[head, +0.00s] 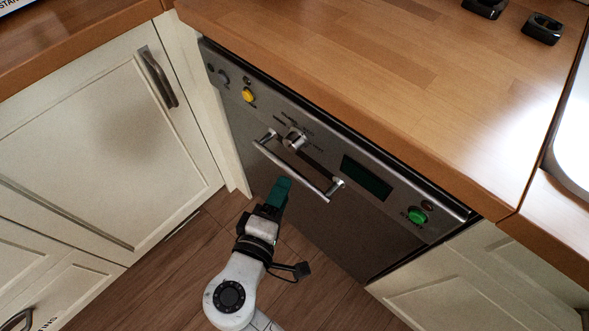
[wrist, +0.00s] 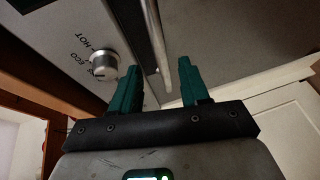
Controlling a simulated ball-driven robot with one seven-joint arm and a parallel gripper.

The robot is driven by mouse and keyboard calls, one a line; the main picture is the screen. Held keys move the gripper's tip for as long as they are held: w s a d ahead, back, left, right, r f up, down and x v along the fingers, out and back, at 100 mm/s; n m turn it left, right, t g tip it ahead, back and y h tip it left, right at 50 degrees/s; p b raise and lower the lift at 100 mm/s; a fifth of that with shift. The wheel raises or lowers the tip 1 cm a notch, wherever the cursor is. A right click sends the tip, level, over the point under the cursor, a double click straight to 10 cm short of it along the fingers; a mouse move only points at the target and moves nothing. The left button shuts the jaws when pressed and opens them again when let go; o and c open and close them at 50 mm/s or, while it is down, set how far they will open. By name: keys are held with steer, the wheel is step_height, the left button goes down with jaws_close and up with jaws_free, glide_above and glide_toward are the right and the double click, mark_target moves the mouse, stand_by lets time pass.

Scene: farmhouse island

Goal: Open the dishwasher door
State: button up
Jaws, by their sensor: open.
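The dishwasher (head: 330,232) has a steel front under the wooden counter, and its door looks closed. Its bar handle (head: 291,171) runs slantwise across the upper front and also shows in the wrist view (wrist: 156,40). My gripper (head: 283,184) is just below the handle in the head view, with green fingers. In the wrist view my gripper (wrist: 159,68) is open, and the bar lies between the lines of its two fingers. I cannot tell whether the fingers touch the bar. A round knob (head: 294,140) is above the handle; it also shows in the wrist view (wrist: 103,63).
A yellow button (head: 248,95), a dark display (head: 367,178) and a green button (head: 417,215) are on the panel. White cabinets stand left (head: 100,140) and right (head: 470,280). The counter (head: 380,80) overhangs the panel.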

mark_target(292, 170)
steer(key=b+x, duration=0.1)
steer(key=x, duration=0.6)
steer(key=shift+c, duration=0.2)
jaws_close()
steer(key=shift+f, duration=0.1)
